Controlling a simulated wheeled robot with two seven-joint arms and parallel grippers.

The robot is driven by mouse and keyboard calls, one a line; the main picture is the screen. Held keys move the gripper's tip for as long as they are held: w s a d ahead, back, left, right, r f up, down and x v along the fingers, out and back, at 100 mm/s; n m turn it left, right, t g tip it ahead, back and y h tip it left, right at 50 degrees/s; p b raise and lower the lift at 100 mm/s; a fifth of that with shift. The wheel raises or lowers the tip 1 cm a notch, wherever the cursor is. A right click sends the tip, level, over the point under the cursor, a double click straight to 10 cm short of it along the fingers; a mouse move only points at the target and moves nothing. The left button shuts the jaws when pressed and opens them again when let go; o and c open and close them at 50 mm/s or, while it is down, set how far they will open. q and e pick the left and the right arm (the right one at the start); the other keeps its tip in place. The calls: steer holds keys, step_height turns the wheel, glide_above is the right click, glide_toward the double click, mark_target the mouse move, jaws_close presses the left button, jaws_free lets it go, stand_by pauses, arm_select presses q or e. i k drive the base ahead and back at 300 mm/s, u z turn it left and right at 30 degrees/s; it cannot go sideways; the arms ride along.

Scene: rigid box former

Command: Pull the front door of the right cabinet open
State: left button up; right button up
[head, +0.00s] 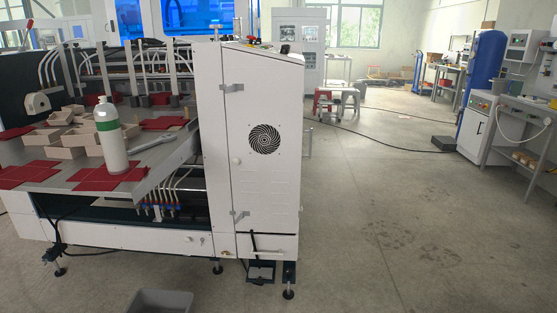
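The right cabinet (215,130) is a tall white cabinet at the right end of the machine, in the middle of the head view. Its white front door (265,185) has a round black spiral vent (264,139). The door looks closed, lying flush with the cabinet. Small metal fittings sit near the door's left edge, one high (232,87) and one low (239,214). A small round light knob (237,161) sits between them. Neither of my grippers shows in this view.
Left of the cabinet, the machine's table (155,180) holds a white-green bottle (111,140), a wrench (153,144), red sheets and box parts. A grey bin (160,301) stands on the floor in front. The floor (390,210) to the right is open, with a cable crossing further back.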

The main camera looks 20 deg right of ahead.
mark_target(265, 113)
steer(key=z, duration=0.95)
steer(key=i, duration=2.55)
steer(key=u, duration=1.35)
steer(key=i, duration=0.25)
steer(key=u, duration=0.1)
